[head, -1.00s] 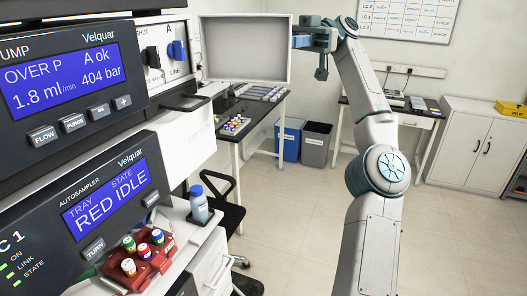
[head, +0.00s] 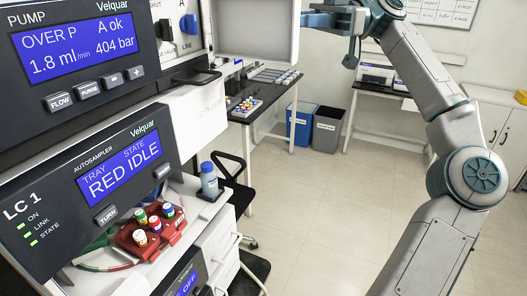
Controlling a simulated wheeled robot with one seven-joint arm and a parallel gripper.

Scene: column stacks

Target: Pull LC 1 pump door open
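My gripper (head: 312,18) is at this panel's right edge, seen side-on. Whether its fingers close on the edge cannot be made out.
Below are the autosampler (head: 95,185) and a red vial rack (head: 150,232). A blue-capped bottle (head: 209,182) stands beside them. A bench (head: 272,104), a blue bin (head: 302,126) and a grey bin (head: 327,130) are behind. The floor at centre is clear.

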